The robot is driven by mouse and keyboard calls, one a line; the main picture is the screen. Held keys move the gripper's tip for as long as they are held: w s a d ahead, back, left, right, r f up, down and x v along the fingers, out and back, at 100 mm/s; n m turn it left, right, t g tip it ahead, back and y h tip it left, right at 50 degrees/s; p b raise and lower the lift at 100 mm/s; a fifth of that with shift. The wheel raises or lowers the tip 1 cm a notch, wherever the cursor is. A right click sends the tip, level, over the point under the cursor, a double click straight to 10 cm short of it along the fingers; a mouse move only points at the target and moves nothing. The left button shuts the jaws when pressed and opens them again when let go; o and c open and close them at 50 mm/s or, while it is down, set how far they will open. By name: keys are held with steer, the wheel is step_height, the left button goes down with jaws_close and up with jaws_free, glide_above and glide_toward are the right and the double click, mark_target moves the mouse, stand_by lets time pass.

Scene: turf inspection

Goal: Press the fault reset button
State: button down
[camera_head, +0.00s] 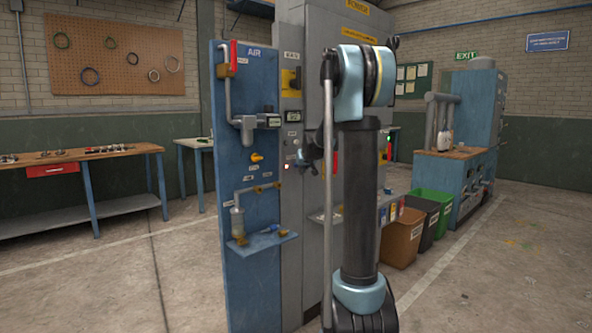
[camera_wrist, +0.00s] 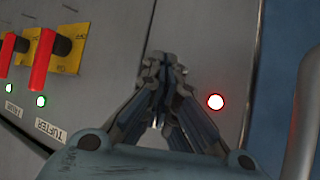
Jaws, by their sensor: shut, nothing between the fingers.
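My gripper (camera_wrist: 163,65) is shut and empty, its fingertips together in front of the grey panel (camera_wrist: 205,40). In the head view my gripper (camera_head: 304,162) is small and dark, beside the cabinet front and partly behind my arm. A round red light (camera_wrist: 215,102) with a bright white centre glows just right of the fingers in the wrist view. It also shows as a small red glow (camera_head: 285,168) in the head view. I cannot read any label marking the fault reset button. The panel behind the fingers is hidden, and I cannot tell whether they touch it.
Red handles (camera_wrist: 42,60) on yellow plates and small green lights (camera_wrist: 41,101) are at the left in the wrist view, by an upside-down TUFTER label (camera_wrist: 50,130). A grey pipe (camera_wrist: 304,115) stands at the right. The blue AIR panel (camera_head: 238,90) borders the cabinet.

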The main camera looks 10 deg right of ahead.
steer(key=shift+w+a, duration=0.2)
steer(key=shift+w, duration=0.1)
steer(key=shift+w+a, duration=0.3)
steer(key=shift+w, duration=0.1)
stand_by(1.0)
steer(key=shift+s+d, duration=0.55)
steer(key=shift+s, duration=0.2)
steer(key=s+d, duration=0.1)
steer(key=s, duration=0.1)
steer(key=s+d, duration=0.2)
stand_by(0.7)
steer(key=shift+s, duration=0.1)
stand_by(0.4)
